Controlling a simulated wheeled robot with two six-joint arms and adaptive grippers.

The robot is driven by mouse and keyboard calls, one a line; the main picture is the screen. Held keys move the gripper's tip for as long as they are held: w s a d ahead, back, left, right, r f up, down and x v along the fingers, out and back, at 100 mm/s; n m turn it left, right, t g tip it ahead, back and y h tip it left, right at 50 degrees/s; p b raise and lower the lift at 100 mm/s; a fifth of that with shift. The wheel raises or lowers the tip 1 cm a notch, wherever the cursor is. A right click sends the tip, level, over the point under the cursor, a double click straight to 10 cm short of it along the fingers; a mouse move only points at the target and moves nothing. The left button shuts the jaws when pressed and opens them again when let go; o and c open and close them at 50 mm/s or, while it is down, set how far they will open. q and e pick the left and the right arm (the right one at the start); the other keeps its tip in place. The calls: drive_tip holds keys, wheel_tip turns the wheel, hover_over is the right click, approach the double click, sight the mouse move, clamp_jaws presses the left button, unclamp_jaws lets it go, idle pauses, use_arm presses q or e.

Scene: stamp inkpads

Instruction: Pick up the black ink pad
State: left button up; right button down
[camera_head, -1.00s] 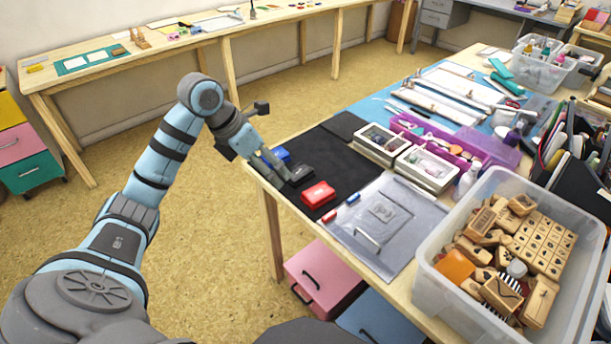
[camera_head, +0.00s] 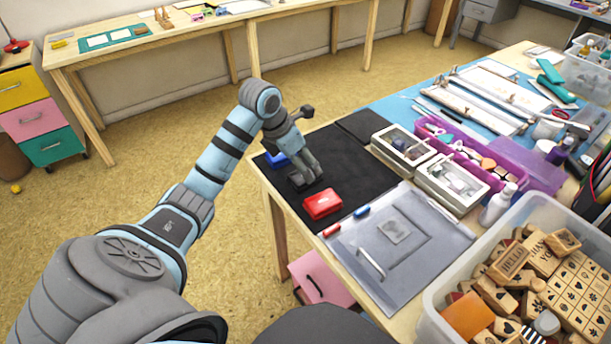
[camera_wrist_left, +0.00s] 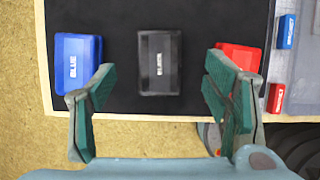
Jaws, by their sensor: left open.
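The black ink pad (camera_wrist_left: 160,62) lies on a black mat (camera_wrist_left: 200,22), between a blue ink pad (camera_wrist_left: 78,62) and a red ink pad (camera_wrist_left: 240,58) in the left wrist view. My left gripper (camera_wrist_left: 160,78) is open and empty, with its green-lined fingers to either side of the black pad's near part. In the head view my left gripper (camera_head: 307,178) is over the mat and hides most or all of the black pad. The blue pad (camera_head: 277,160) shows behind it and the red pad (camera_head: 322,204) in front. My right gripper is not in view.
A grey tray (camera_head: 430,232) and small blue and red blocks lie beside the red pad. White boxes (camera_head: 450,184) stand to the right, and a clear bin (camera_head: 432,310) of wooden stamps is at front right. The table's left edge is close to the pads.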

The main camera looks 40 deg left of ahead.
use_arm(q)
drive_tip(key=b+x, duration=0.1)
drive_tip(key=x, duration=0.3)
drive_tip(key=shift+s+a+f, duration=0.1)
drive_tip(key=shift+f, duration=0.1)
drive_tip(key=c, duration=1.3)
drive_tip(key=shift+r, duration=0.1)
